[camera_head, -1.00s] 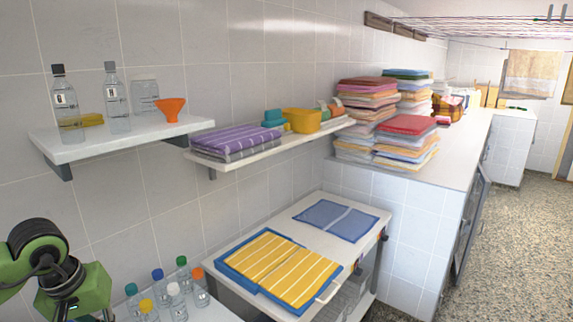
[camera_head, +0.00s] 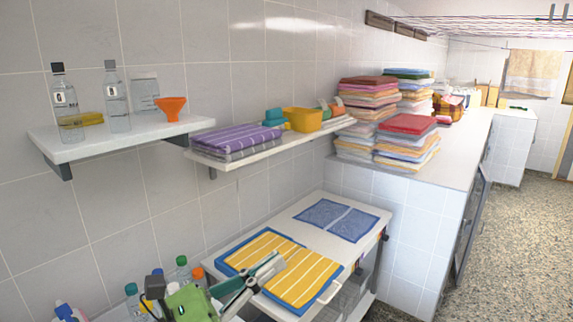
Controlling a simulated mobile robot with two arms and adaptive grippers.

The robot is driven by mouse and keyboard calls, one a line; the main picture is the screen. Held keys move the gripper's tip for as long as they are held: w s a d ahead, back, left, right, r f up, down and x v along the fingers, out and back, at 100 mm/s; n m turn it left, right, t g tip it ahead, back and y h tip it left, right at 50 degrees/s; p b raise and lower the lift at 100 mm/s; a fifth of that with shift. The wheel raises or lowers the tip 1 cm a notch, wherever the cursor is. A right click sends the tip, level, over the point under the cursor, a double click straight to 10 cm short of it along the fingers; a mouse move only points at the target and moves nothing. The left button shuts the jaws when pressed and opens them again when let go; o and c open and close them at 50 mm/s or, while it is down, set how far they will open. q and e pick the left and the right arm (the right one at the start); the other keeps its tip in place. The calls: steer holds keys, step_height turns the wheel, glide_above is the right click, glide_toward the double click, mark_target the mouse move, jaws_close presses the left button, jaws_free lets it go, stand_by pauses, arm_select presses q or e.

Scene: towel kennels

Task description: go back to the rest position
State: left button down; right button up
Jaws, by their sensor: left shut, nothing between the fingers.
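My left gripper (camera_head: 272,267) shows at the bottom of the head view, with its green body and grey fingers. It is shut and empty. Its fingers point up and right, and in the picture they overlap the near left part of the yellow striped towel (camera_head: 298,284). I cannot tell how high they are above it. The yellow towel lies on blue cloth on a white top, and a blue folded cloth (camera_head: 337,220) lies behind it. My right gripper is not in view.
Several capped bottles (camera_head: 181,268) stand by my left gripper, partly hidden. A wall shelf (camera_head: 120,142) holds clear bottles and an orange funnel (camera_head: 171,107). Another shelf (camera_head: 245,158) holds purple striped towels (camera_head: 236,140) and a yellow tub (camera_head: 301,120). Towel stacks (camera_head: 407,140) stand on the counter.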

arm_select(q)
steer(key=w+a+f+n+t+y, duration=0.2)
steer(key=w+a+n+t+y, duration=0.25)
steer(key=n, duration=0.55)
steer(key=w+a+f+n+t+y, duration=0.1)
steer(key=a+f+n+t+y, duration=0.25)
steer(key=a+n+y, duration=0.55)
steer(key=s+a+f+n+g+y, duration=0.3)
steer(key=s+f+n+g, duration=0.1)
steer(key=f+n, duration=0.55)
steer(key=s+a+f+n+g+y, duration=0.3)
steer(key=f+n, duration=0.5)
steer(key=f, duration=0.2)
steer(key=s+d+f+n+g+h, duration=0.1)
steer(key=s+f+n+g, duration=0.35)
steer(key=s+f, duration=0.4)
steer(key=s+d+f+n+g+h, duration=0.1)
steer(key=s+f+n+g, duration=0.35)
steer(key=s, duration=0.75)
step_height(320, 180, down, 29)
steer(key=s+m+g+b, duration=0.2)
steer(key=b, duration=0.1)
steer(key=s+a+f+b, duration=0.2)
steer(key=s+a+f, duration=0.1)
steer(key=s+f, duration=1.4)
step_height(320, 180, down, 2)
steer(key=shift+f+g+y, duration=0.15)
steer(key=shift+g+y, duration=0.2)
steer(key=shift+g, duration=0.05)
